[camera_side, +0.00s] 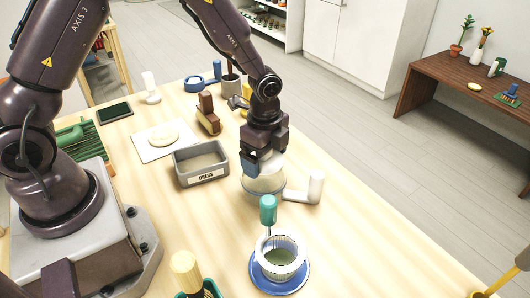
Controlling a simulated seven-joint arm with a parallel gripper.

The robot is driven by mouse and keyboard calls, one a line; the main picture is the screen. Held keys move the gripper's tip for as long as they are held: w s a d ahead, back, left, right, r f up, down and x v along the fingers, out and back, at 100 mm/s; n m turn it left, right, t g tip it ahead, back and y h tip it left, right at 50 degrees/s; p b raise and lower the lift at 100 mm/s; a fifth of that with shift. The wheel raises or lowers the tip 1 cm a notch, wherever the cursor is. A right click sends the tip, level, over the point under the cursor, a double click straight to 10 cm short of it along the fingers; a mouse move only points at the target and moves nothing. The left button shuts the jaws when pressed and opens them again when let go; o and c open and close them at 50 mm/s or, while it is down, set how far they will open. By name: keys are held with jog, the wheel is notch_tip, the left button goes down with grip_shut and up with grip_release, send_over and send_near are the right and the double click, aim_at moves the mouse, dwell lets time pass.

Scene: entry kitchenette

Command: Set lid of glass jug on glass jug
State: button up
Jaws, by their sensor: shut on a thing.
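A clear, pale glass vessel (264,185), which looks like the glass jug, stands on the table right of the grey box. My gripper (262,167) points down directly over it. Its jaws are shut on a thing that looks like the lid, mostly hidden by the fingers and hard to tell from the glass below. I cannot tell whether the lid touches the jug's rim. A white upright piece (316,187) with a flat arm stands at the jug's right; I cannot tell whether it is the jug's handle.
A white cup (290,243) with a teal-handled tool (268,209) stands on a blue saucer (259,284) in front. A grey labelled box (203,178) is close on the left. A brown wooden block piece (208,115) and grey pot (230,86) stand behind. The table's right edge is clear.

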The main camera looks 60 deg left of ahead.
jog(key=shift+f, duration=0.2)
jog(key=o, duration=0.7)
jog(key=shift+r, duration=0.1)
notch_tip(320, 180, up, 13)
jog(key=s+a+r+n+t, duration=0.1)
jog(key=s+r+n+t, duration=0.1)
jog(key=s+r+n, duration=0.4)
jog(key=s+a+r+n+t, duration=0.1)
jog(key=s+r+n+t, duration=0.2)
jog(key=s+r+n, duration=0.3)
jog(key=s+n, duration=0.2)
jog(key=s, duration=0.3)
jog(key=shift+s+a+r+t, duration=0.25)
jog(key=shift+s+a+t, duration=0.05)
jog(key=shift+s+a, duration=0.1)
